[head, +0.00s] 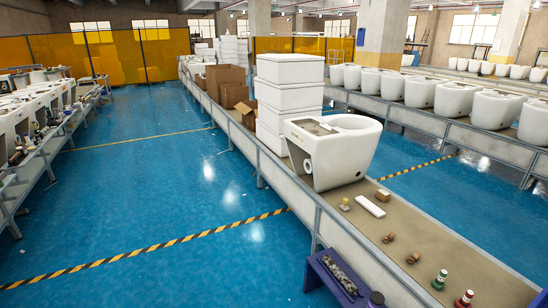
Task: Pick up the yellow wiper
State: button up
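A small yellow object (345,204), which looks like the yellow wiper, stands on the near conveyor (440,249). It is just in front of a large white toilet (345,153) and to the left of a flat white block (370,206). It is small in the head view, so its exact shape is hard to tell. Nothing touches it from above. My gripper is not in view.
Brown pieces (389,238), a green bottle (439,280) and a red one (464,299) stand nearer on the conveyor. A purple stand (328,277) is beside its near side. Stacked white tanks (290,95) stand behind the toilet. The blue floor (150,195) at left is clear.

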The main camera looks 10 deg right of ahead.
aim_at(344, 207)
jog(key=i, duration=1.95)
jog(key=i+j+z, duration=0.1)
jog(key=i+z, duration=0.15)
jog(key=i, duration=0.3)
jog(key=i+j+z, duration=0.25)
jog(key=i, duration=0.3)
jog(key=i+j+z, duration=0.25)
jog(key=i, duration=0.25)
